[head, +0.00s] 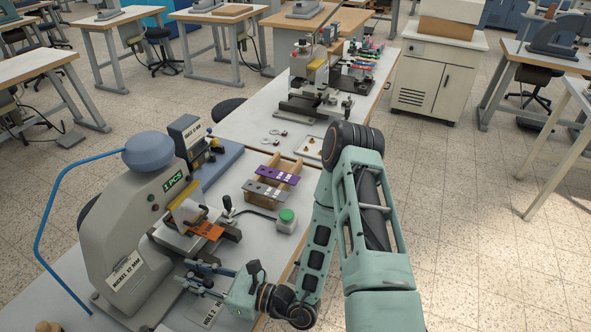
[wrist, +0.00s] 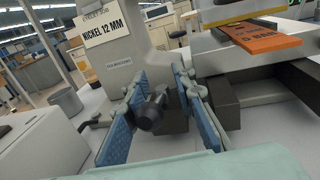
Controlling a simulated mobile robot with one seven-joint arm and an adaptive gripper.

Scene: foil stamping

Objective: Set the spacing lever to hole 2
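A black round knob on a short stem (wrist: 152,108), apparently the spacing lever, sits between the two blue-padded fingers of my gripper (wrist: 160,80) in the wrist view. The fingers are apart and I see space around the knob, so the gripper looks open. In the head view my gripper (head: 185,273) reaches left toward the lower front of the grey stamping machine (head: 135,215). The knob cannot be made out there, and the lever's holes are not visible. A white card (head: 212,313), partly hidden by my arm, seems to read "HOLE 2".
An orange plate (head: 208,230) lies under the machine's head, also seen in the wrist view (wrist: 262,38). A green button box (head: 286,221) and a wooden rack (head: 283,171) with labelled plates stand to the right. A dark block (wrist: 222,104) is close beside the right finger.

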